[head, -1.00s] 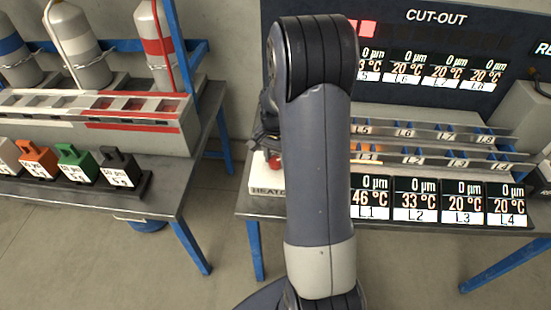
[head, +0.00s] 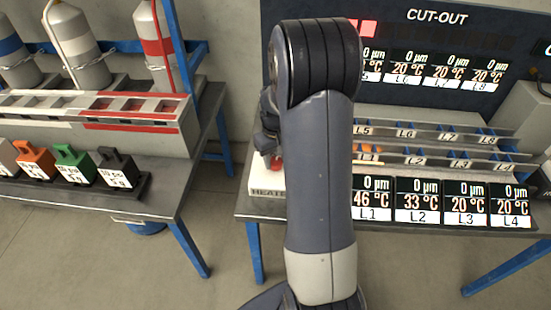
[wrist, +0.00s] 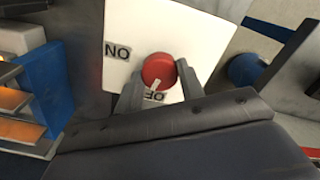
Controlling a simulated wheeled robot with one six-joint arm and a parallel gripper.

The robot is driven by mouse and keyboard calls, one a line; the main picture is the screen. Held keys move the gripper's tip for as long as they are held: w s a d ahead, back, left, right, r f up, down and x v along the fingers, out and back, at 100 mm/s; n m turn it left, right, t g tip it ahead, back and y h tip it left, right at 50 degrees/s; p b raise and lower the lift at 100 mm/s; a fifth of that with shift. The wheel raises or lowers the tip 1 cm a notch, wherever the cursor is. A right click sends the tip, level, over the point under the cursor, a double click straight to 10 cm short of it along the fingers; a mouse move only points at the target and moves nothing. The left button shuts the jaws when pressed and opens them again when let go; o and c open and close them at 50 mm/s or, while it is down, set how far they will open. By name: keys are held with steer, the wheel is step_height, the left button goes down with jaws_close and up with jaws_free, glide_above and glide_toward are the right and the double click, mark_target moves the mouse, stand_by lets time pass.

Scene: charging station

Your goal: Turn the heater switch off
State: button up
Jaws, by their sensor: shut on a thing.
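The heater switch is a red round knob (wrist: 158,68) on a white panel (wrist: 126,22) in the wrist view. An ON label (wrist: 117,50) is left of the knob and an OFF label (wrist: 155,97) just below it. The knob's white mark points down toward the OFF label. My gripper (wrist: 159,78) is shut on the knob, one finger on each side. In the head view the white heater box (head: 263,186) shows left of my arm. My gripper (head: 269,145) is at the red knob (head: 275,163), both partly hidden by my arm.
Right of my arm are several L1 to L4 displays (head: 415,200), metal rails (head: 440,147) and a black CUT-OUT panel (head: 440,45). At left, a separate table holds colored blocks (head: 75,165) and gas cylinders (head: 85,60). Floor shows between the tables.

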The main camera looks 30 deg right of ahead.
mark_target(275, 161)
steer(key=shift+n, duration=1.1)
steer(key=o, duration=1)
step_height(275, 161, up, 11)
steer(key=shift+f, duration=0.2)
step_height(275, 161, down, 10)
steer(key=shift+f, duration=0.35)
